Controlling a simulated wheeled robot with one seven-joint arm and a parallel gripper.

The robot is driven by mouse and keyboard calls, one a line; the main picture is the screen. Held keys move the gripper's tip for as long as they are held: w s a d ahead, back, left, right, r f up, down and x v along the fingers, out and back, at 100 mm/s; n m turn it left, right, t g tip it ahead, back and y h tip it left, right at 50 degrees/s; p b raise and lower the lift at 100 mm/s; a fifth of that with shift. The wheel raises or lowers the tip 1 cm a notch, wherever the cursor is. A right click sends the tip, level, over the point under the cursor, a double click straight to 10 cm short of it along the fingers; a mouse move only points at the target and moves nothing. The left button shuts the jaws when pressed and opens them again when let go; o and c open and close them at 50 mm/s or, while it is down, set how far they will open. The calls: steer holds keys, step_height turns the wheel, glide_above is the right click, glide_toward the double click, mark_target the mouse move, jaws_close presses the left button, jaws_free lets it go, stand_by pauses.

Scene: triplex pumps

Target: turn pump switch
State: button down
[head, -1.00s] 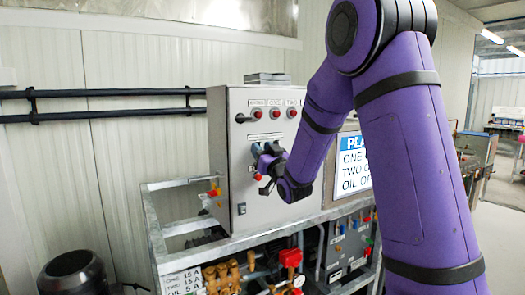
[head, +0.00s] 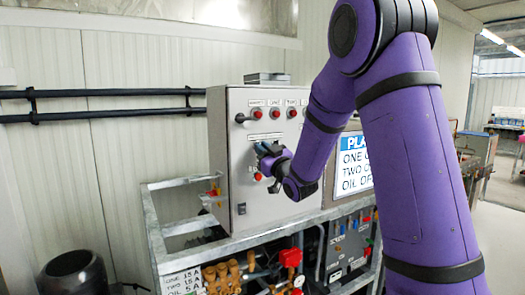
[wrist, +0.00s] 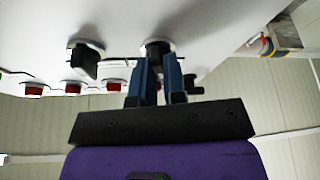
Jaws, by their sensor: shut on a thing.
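The pump control box (head: 240,185) is a light grey cabinet with red lamps, labels and black rotary switches on its front. In the head view my gripper (head: 267,153) is at the middle of that front, and its wrist hides part of it. In the wrist view my blue-fingered gripper (wrist: 158,62) is shut on a black switch knob (wrist: 157,45), one finger on each side. A second black switch (wrist: 85,60) stands free to its left. In the head view I cannot make out the held knob's pointer angle.
Red lamps (head: 275,114) run along the top of the box, and a red button (head: 258,177) sits just below my gripper. A metal frame (head: 215,247) with pipes and valves stands underneath. A sign (head: 353,170) is to the right, behind my arm.

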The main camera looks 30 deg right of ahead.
steer(key=n+g+y, duration=0.1)
steer(key=n, duration=0.3)
steer(key=n+g+y, duration=0.1)
steer(key=n+y, duration=0.1)
steer(key=n, duration=0.1)
steer(key=shift+n, duration=0.7)
steer(key=c, duration=1.2)
jaws_free()
steer(key=shift+s+d, duration=0.1)
steer(key=v, duration=1)
steer(key=shift+s+d+f, duration=0.1)
steer(key=shift+s+d, duration=0.05)
steer(key=shift+s, duration=0.1)
